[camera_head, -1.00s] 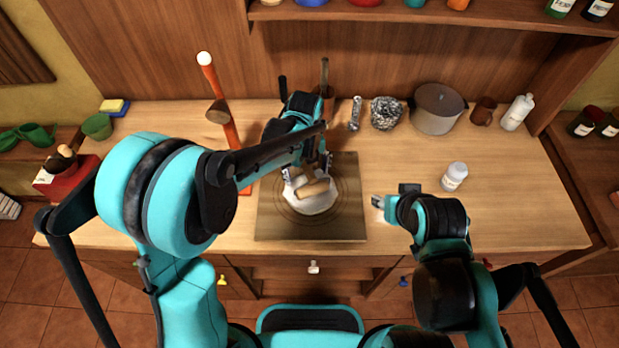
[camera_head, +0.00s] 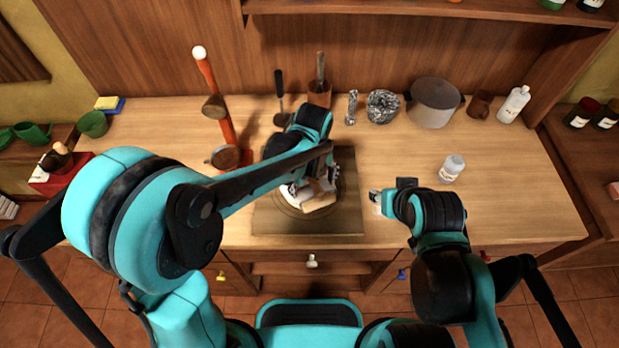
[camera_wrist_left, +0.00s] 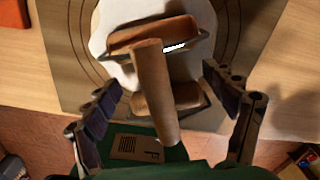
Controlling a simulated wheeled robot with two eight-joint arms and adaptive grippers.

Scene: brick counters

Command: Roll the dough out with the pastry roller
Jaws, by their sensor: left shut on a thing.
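The pastry roller (camera_wrist_left: 153,88) has a wooden handle and two wooden rollers, a longer far one and a shorter near one. Its handle stands between the fingers of my left gripper (camera_wrist_left: 165,112), which is shut on it. The flat white dough (camera_wrist_left: 206,14) lies under the roller on a brown board with rings (camera_head: 270,222). In the wrist view the far roller is over the dough; contact is hard to tell. In the head view my left gripper (camera_head: 314,178) and wrist cover part of the dough and roller. My right gripper (camera_head: 376,196) is right of the board, apart from it, its fingers too small to judge.
A white-capped bottle (camera_head: 452,168) stands on the right of the counter. A pot (camera_head: 434,103), crumpled foil (camera_head: 382,106) and utensil holder (camera_head: 319,94) stand at the back. An orange stand (camera_head: 227,131) with pans is at left. Counter right of the board is mostly clear.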

